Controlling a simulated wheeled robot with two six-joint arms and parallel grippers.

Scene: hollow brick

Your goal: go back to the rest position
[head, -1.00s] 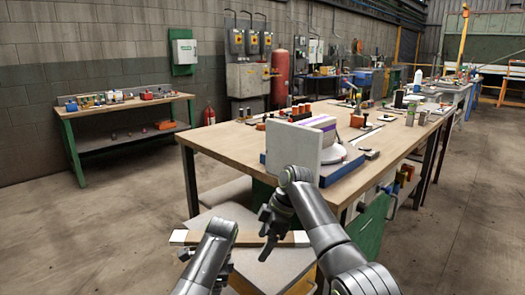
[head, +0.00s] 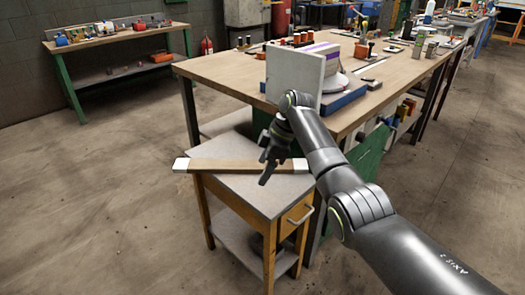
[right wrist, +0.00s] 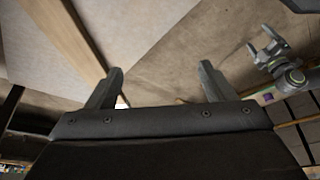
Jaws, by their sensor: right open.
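My right gripper (head: 268,165) hangs over the small wooden side table in the head view, close above a wooden bar with white ends (head: 222,165). Its two fingers (right wrist: 160,88) stand wide apart in the right wrist view, with nothing between them. Part of the bar (right wrist: 72,45) shows beyond them there. My left gripper (right wrist: 264,47) shows at the upper right of the right wrist view, its fingers spread and empty. It is outside the head view.
The side table (head: 237,190) stands against the large workbench (head: 215,70). An upright grey slab (head: 292,75) stands near the workbench's front edge, close to my right arm. A second bench (head: 120,40) is at the back left. The floor on the left is clear.

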